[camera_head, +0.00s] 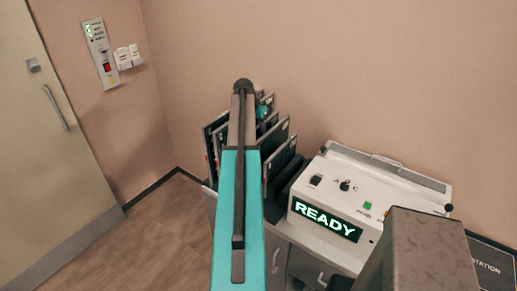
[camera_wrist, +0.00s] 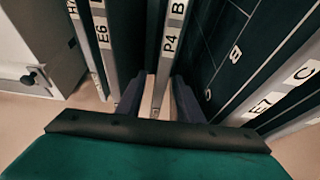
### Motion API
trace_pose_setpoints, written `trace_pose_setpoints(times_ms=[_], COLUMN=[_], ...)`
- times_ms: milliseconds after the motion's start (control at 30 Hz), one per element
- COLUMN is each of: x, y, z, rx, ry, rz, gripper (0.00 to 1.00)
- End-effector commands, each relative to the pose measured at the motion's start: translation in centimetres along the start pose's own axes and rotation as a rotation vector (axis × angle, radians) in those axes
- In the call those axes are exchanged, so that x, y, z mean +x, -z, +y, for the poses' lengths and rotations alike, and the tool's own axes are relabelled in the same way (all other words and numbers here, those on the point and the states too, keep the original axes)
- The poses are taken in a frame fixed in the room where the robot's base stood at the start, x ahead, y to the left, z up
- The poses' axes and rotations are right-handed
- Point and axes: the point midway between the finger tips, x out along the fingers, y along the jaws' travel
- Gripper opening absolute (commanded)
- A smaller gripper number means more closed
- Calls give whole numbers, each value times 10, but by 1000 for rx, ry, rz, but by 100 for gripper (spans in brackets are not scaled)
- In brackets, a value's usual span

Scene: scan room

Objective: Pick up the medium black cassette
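Several dark cassettes with pale edges stand upright in a rack; in the head view one (camera_head: 280,160) shows right of my arm. In the wrist view the cassette labelled P4 B (camera_wrist: 168,45) is in the middle, with one labelled E6 (camera_wrist: 103,40) to its left and one labelled E7 C (camera_wrist: 265,105) to its right. Which one is the medium cassette I cannot tell. My gripper (camera_wrist: 158,98) has its dark fingers apart on either side of the P4 B edge, with small gaps visible. In the head view my arm hides most of the gripper.
A white console (camera_head: 375,185) with a READY display (camera_head: 324,219) stands right of the rack. A door (camera_head: 40,130) and wall switches (camera_head: 128,57) are at the left. Neighbouring cassettes stand close on both sides of the fingers. The floor (camera_head: 160,235) at left is clear.

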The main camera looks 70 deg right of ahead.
Motion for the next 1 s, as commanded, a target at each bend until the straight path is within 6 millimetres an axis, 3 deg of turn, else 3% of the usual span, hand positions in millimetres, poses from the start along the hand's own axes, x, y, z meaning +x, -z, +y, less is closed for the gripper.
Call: trace_pose_setpoints(times_ms=[667, 867, 1000], x=[5, 5, 5], y=[-1, -1, -1], z=[-1, -1, -1], rx=[-1, -2, -2], ry=[0, 0, 0], rz=[0, 0, 0], gripper=[34, 0, 0])
